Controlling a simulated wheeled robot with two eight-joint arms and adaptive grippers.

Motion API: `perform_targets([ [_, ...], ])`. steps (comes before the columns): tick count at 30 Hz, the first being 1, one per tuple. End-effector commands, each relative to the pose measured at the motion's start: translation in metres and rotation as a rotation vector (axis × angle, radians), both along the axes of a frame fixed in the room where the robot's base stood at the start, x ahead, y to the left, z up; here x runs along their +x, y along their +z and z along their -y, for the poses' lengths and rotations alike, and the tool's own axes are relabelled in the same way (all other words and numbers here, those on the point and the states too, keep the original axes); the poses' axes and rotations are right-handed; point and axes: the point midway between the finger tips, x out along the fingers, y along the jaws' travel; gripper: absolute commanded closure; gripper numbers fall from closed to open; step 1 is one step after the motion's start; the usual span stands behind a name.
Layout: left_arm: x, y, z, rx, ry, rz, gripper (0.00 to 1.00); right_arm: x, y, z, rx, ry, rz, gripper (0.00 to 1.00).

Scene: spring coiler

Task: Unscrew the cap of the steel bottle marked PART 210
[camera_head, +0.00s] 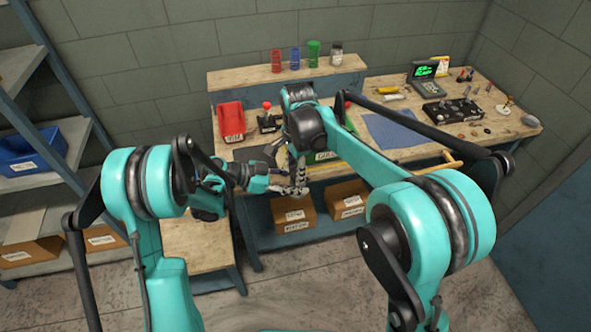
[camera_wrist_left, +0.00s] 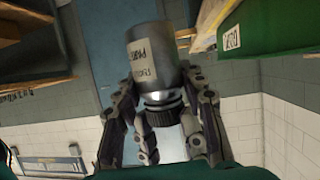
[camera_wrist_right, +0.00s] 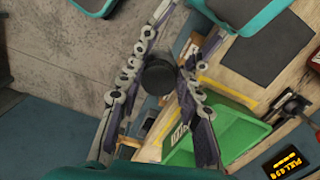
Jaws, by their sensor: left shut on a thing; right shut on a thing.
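The steel bottle (camera_wrist_left: 150,58) shows in the left wrist view as a grey cylinder with a pale label reading PART; its number is not readable. A dark ribbed cap (camera_wrist_left: 165,106) sits at its neck, and the picture shows the bottle with the cap end down. My left gripper (camera_wrist_left: 165,85) is shut on the bottle, with fingers on both sides. My right gripper (camera_wrist_right: 163,76) is shut on the round black cap (camera_wrist_right: 159,77), seen end-on between its fingers. In the head view both grippers meet in front of the bench, and the bottle is mostly hidden there.
The workbench (camera_head: 400,151) stands behind the grippers, with a red bin (camera_head: 231,122), a blue mat (camera_head: 389,133) and a black device (camera_head: 452,111). A green bin (camera_wrist_right: 235,132) lies close to the right gripper. Cardboard boxes (camera_head: 294,214) sit under the bench. Shelves stand left.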

Motion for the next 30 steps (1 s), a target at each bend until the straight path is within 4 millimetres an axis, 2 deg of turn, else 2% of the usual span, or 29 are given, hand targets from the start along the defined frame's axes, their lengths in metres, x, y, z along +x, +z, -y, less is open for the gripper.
perform_targets([
  [14,0.001,0.0,-0.001,-0.001,0.003,0.0,1.0,-0.003,0.001,0.008,0.005,1.155,0.014,1.0],
  [30,0.0,0.0,-0.001,0.0,0.002,0.001,1.0,0.004,0.001,0.013,0.012,2.473,0.031,1.0],
])
